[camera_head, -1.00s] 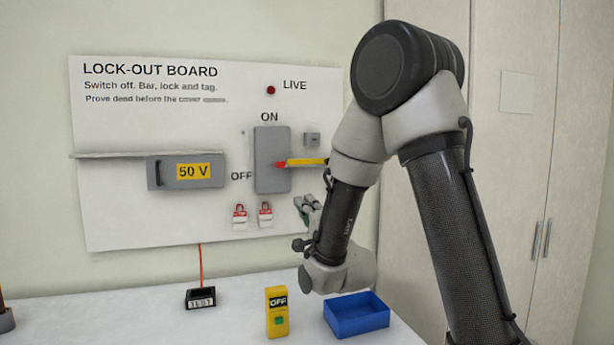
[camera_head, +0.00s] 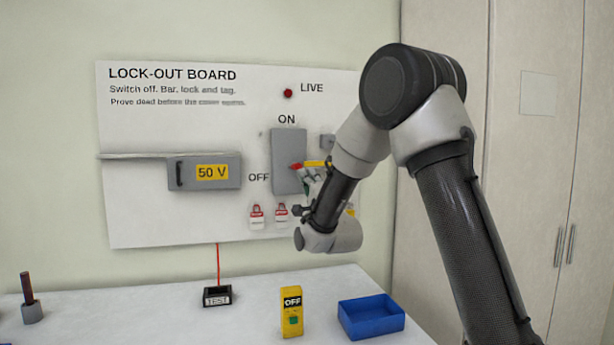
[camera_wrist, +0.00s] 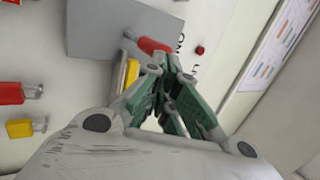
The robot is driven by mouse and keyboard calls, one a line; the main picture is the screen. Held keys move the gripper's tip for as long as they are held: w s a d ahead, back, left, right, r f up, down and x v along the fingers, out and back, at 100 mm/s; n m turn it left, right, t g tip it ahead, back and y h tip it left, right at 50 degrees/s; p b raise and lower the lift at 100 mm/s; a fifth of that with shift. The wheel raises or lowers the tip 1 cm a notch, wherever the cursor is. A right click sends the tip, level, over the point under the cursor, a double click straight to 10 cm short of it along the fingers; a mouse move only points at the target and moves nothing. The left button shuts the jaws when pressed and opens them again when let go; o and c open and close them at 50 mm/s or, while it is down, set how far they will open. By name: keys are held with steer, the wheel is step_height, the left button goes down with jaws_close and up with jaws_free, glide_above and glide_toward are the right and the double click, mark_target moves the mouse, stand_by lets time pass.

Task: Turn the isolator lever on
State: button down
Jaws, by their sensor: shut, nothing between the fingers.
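The isolator is a grey box (camera_head: 288,150) on the board, with ON printed above it and OFF at its lower left. It shows at the top of the wrist view (camera_wrist: 105,25). Its lever has a red grip (camera_head: 297,167) that juts out at about the box's mid-height; the grip also shows in the wrist view (camera_wrist: 153,46). My gripper (camera_head: 308,178) is just below and to the right of the grip. In the wrist view its green fingers (camera_wrist: 165,68) are together and empty, with tips close to the grip. I cannot tell if they touch.
A yellow bar (camera_head: 315,163) lies beside the lever. Red padlocks (camera_head: 257,217) hang below the isolator. A 50 V cover (camera_head: 205,172) is at left.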

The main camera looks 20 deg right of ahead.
steer(key=shift+w+r, duration=0.25)
steer(key=shift+w, duration=0.15)
steer(key=shift+r+g, duration=0.4)
steer(key=shift+r, duration=0.2)
steer(key=shift+r, duration=0.1)
step_height(320, 180, up, 8)
steer(key=w+g, duration=0.2)
steer(key=shift+w+f+h, duration=0.15)
steer(key=shift+f+h, duration=0.1)
steer(key=shift+h, duration=0.05)
stand_by(0.4)
stand_by(0.4)
